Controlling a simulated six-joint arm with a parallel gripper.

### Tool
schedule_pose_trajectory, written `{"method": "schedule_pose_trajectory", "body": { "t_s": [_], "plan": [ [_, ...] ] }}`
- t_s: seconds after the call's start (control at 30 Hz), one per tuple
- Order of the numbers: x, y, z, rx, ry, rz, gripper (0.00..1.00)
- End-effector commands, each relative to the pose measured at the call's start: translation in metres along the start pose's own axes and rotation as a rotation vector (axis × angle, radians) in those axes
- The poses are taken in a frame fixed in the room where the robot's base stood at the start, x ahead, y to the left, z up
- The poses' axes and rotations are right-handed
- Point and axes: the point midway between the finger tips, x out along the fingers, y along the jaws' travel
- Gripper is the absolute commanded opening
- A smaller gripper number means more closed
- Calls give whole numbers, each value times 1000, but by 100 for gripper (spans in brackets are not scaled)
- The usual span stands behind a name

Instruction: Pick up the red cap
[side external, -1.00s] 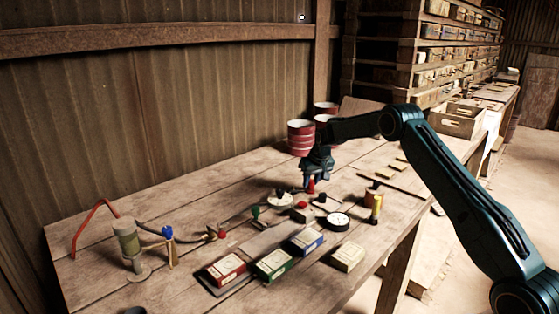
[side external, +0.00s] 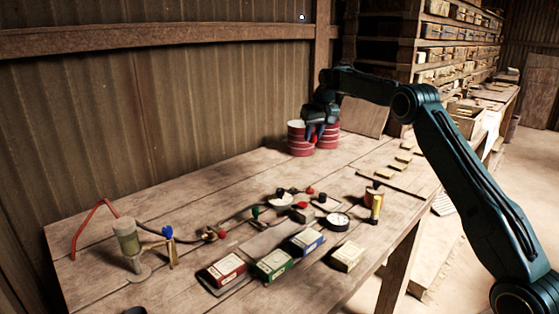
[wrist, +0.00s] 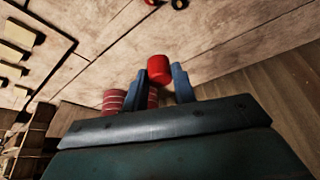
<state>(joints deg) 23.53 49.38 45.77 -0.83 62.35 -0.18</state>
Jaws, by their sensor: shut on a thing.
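In the wrist view the red cap (wrist: 160,69) sits between the two blue fingertips of my gripper (wrist: 159,74). The gripper is shut on it. In the side external view my gripper (side external: 315,131) hangs at the back of the bench, in front of or over the red tins. I cannot pick out the cap against the red tins there.
Red banded tins (side external: 299,146) stand near the back wall. Small boxes in red (side external: 226,269), green (side external: 273,265), blue (side external: 307,242) and cream (side external: 347,258) line the front. A dial gauge (side external: 337,219) and a red piece (side external: 310,190) lie mid-bench. A board (side external: 364,117) leans behind.

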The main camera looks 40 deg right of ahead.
Motion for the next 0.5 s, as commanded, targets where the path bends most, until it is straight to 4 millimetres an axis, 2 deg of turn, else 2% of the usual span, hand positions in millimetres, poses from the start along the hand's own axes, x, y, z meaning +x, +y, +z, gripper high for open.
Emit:
{"method": "schedule_pose_trajectory", "body": {
  "t_s": [0.2,0.5],
  "plan": [
    [-12,0,-5,0,1,0,6],
    [-14,0,-6,0,0,0,6]
  ]
}}
